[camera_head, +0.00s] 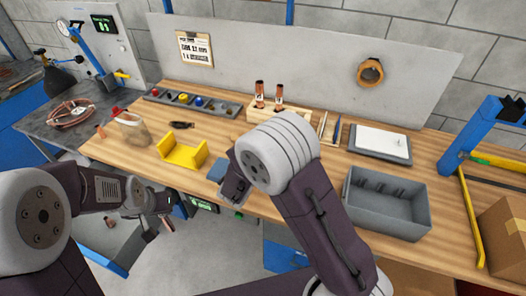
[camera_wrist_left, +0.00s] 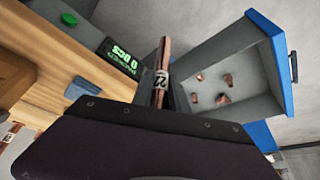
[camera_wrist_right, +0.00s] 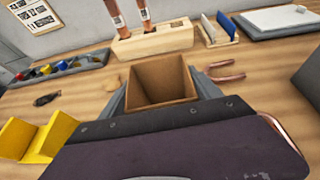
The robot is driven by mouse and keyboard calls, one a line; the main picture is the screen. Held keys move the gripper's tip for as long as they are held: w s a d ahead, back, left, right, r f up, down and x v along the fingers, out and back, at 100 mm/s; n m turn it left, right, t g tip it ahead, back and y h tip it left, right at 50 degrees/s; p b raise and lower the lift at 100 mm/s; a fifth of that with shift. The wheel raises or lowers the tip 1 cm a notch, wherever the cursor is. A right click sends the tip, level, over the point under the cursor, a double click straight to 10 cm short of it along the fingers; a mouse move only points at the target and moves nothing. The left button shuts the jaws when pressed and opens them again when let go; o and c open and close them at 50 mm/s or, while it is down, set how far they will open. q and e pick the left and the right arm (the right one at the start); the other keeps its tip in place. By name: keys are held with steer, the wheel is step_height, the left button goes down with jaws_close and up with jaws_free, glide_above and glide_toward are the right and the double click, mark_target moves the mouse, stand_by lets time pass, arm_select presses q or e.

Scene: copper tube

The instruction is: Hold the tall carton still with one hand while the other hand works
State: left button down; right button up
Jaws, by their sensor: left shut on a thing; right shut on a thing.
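The tall carton (camera_wrist_right: 162,82) is a brown, open-topped box in the right wrist view, seen from above and looking empty. My right gripper (camera_wrist_right: 160,100) is shut on it, one finger at each side. In the head view my right arm hides the carton. My left gripper (camera_wrist_left: 160,100) is shut on a copper tube (camera_wrist_left: 162,75) with a white label. In the head view my left gripper (camera_head: 165,205) is low, off the table's front edge, beside an open drawer (camera_head: 100,238). The drawer holds several copper pieces (camera_wrist_left: 223,98).
A wooden block (camera_head: 262,113) with two labelled copper tubes stands at the back. A yellow cradle (camera_head: 182,154) sits left of my right arm; a grey bin (camera_head: 388,215) stands right. A U-shaped copper piece (camera_wrist_right: 228,76) lies near the carton. A counter display (camera_wrist_left: 120,55) reads 0 pcs.

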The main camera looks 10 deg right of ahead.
steer(key=o, duration=1.5)
steer(key=shift+c, duration=0.2)
steer(key=v, duration=1.2)
